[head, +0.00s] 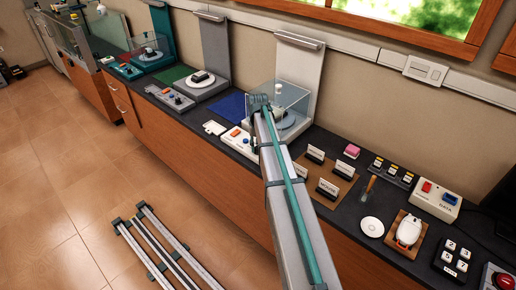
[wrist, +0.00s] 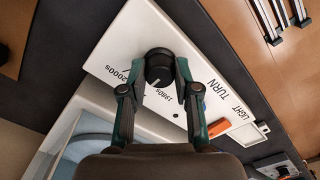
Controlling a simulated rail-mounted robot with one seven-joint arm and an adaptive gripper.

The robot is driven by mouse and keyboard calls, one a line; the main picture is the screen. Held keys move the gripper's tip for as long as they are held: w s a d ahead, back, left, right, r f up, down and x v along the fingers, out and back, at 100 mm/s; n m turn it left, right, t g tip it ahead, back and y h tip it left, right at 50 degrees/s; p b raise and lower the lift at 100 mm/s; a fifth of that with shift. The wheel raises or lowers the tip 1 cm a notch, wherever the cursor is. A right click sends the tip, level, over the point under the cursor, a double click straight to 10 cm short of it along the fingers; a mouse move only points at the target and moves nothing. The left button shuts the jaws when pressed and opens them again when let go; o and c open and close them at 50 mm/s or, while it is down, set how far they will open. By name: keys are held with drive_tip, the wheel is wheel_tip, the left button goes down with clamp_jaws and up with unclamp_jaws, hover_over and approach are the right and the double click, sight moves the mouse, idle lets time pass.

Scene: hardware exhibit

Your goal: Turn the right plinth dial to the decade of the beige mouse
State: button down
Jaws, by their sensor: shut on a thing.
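In the wrist view, my gripper (wrist: 157,85) has its two fingers on either side of a black dial knob (wrist: 158,66) and is shut on it. The knob sits on a white control panel (wrist: 118,55). One label by it reads 2000s; another, below the knob, is upside down and hard to read. A pale mark shows on the knob's lower edge. In the head view, my arm covers part of the plinth with the clear case (head: 291,97). A whitish, mouse-like object (head: 408,231) lies on a wooden board at the right; I cannot tell if it is the beige mouse.
The panel also has an orange switch (wrist: 217,104) near the word LIGHT. Other plinths stand along the counter to the left, one with a dark object (head: 203,77). Label cards, a pink block (head: 352,151) and a white disc (head: 372,227) lie to the right.

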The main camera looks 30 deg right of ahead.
drive_tip(key=m, duration=0.6)
drive_tip(key=shift+b, duration=0.4)
drive_tip(key=shift+m, duration=0.3)
drive_tip(key=c, duration=0.8)
unclamp_jaws()
drive_tip(key=shift+c, duration=0.2)
drive_tip(key=shift+r, duration=0.1)
wheel_tip(320, 180, up, 12)
